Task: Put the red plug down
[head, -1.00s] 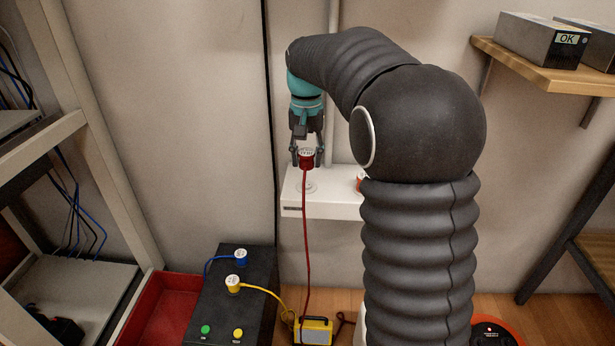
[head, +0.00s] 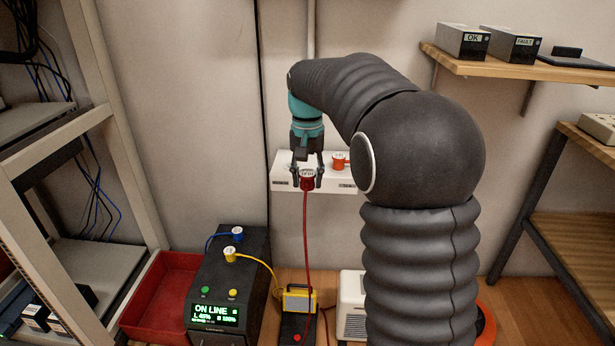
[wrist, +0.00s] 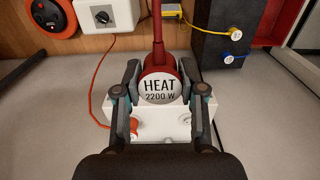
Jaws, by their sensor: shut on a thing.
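A black unit (head: 222,280) with an "ON LINE" screen holds a blue plug (head: 237,233) and a yellow plug (head: 230,255). A red bin (head: 165,290) lies left of it. A yellow device (head: 299,299) and a white box (head: 352,295) are low down. A wooden shelf (head: 520,66) is at upper right.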

